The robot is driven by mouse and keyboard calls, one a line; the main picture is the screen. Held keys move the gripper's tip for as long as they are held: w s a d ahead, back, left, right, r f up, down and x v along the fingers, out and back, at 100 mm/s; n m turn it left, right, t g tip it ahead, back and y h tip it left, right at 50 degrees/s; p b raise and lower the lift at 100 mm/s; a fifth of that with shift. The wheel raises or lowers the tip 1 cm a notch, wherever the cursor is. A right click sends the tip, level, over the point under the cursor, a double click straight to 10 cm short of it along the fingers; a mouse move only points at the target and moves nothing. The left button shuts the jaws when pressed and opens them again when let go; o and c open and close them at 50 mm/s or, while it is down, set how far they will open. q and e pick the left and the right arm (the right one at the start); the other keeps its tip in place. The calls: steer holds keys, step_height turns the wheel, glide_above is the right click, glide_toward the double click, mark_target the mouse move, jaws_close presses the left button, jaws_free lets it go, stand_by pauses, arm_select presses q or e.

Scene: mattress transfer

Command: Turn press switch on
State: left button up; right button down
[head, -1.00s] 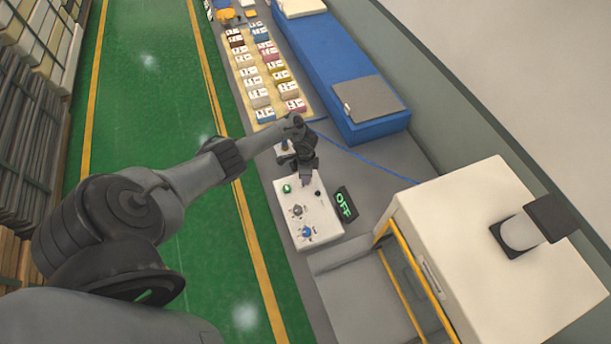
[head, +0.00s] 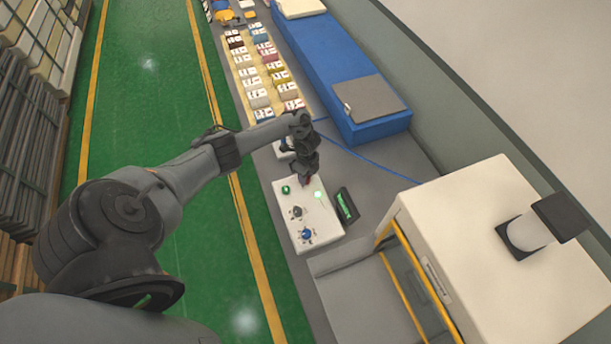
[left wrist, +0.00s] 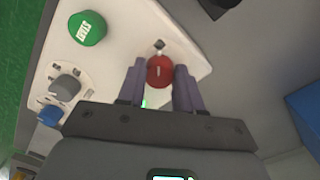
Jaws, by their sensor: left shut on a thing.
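A white control panel (head: 328,222) sits on the grey bench in the head view. It carries a green button (head: 286,189), a grey knob (head: 297,211) and a blue knob (head: 306,233). A small green lamp (head: 318,195) glows on it, and a dark display (head: 346,205) beside it shows a green band without readable text. In the left wrist view a red switch knob (left wrist: 160,72) lies between the fingers of my left gripper (left wrist: 160,68). The gripper is shut on this knob. In the head view my left gripper (head: 306,180) points down at the panel's far end. My right gripper is out of view.
A white cabinet (head: 480,230) with a yellow-framed opening stands right of the panel. A long blue block (head: 330,65) and rows of small coloured packs (head: 262,70) lie beyond. The green floor (head: 150,110) on the left is clear. Stacked racks stand far left.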

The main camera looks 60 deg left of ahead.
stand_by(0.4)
arm_select(q)
steer(key=o, duration=1)
steer(key=shift+o, duration=0.2)
steer(key=shift+r, duration=0.1)
step_height(320, 180, up, 11)
steer(key=p, duration=0.1)
steer(key=shift+w+f+p, duration=0.2)
steer(key=shift+p, duration=0.2)
